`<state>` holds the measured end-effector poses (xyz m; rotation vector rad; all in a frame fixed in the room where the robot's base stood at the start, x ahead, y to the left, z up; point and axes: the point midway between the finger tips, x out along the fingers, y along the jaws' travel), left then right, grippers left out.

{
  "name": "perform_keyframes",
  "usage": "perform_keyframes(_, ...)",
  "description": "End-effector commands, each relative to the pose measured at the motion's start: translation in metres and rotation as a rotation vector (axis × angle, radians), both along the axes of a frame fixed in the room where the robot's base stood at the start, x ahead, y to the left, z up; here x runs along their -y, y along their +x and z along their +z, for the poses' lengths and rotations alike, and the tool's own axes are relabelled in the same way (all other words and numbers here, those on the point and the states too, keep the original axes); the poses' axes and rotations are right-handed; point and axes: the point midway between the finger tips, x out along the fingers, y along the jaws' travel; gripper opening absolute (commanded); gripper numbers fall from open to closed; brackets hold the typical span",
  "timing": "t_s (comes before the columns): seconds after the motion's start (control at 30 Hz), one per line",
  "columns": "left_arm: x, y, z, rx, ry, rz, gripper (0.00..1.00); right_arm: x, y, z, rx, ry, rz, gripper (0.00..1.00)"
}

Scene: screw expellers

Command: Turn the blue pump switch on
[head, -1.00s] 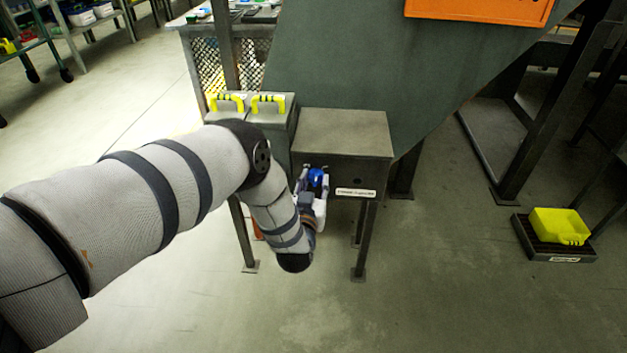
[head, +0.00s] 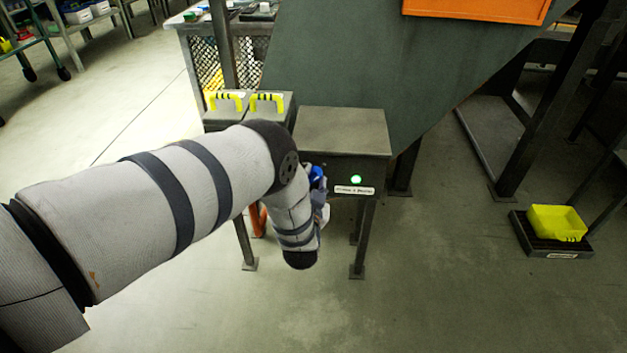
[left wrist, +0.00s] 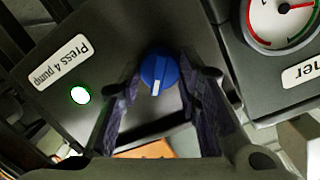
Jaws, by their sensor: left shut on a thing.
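The blue pump switch (head: 316,174) is a round knob on the front of a grey metal control box (head: 345,130). In the left wrist view the knob (left wrist: 158,68) shows a white mark, with my left gripper's (left wrist: 161,80) two dark fingers on either side of it. My left gripper (head: 318,190) is shut on the knob, partly hidden by my forearm in the head view. A round lamp (head: 356,180) beside the knob glows green, and it also shows lit in the left wrist view (left wrist: 80,95). A label (left wrist: 60,63) there reads "Press 4 pump". My right gripper is not in view.
Left of the box are grey housings with yellow handles (head: 268,102). A dial gauge (left wrist: 283,17) is beside the switch panel. A yellow bin (head: 557,222) stands on a low dark platform at the right. The floor in front is clear.

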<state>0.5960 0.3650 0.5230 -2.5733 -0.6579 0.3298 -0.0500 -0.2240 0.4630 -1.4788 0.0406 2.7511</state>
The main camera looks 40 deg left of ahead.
Motion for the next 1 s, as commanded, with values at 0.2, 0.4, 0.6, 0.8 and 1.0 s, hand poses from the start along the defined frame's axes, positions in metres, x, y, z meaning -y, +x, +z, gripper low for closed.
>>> perform_keyframes(0.2,0.000,-0.002,-0.002,-0.009,0.004,0.001,0.04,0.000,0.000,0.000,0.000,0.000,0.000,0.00)
perform_keyframes(0.4,0.000,-0.002,-0.002,-0.009,0.003,0.001,0.34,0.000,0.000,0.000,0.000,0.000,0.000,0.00)
perform_keyframes(0.6,0.000,-0.001,-0.001,-0.007,0.003,0.000,0.52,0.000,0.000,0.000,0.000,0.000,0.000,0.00)
perform_keyframes(0.8,0.001,-0.003,-0.001,-0.005,0.003,0.000,0.52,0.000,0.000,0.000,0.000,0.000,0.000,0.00)
perform_keyframes(1.0,0.023,-0.039,0.003,-0.010,0.002,-0.001,0.52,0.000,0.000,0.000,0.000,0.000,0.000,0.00)
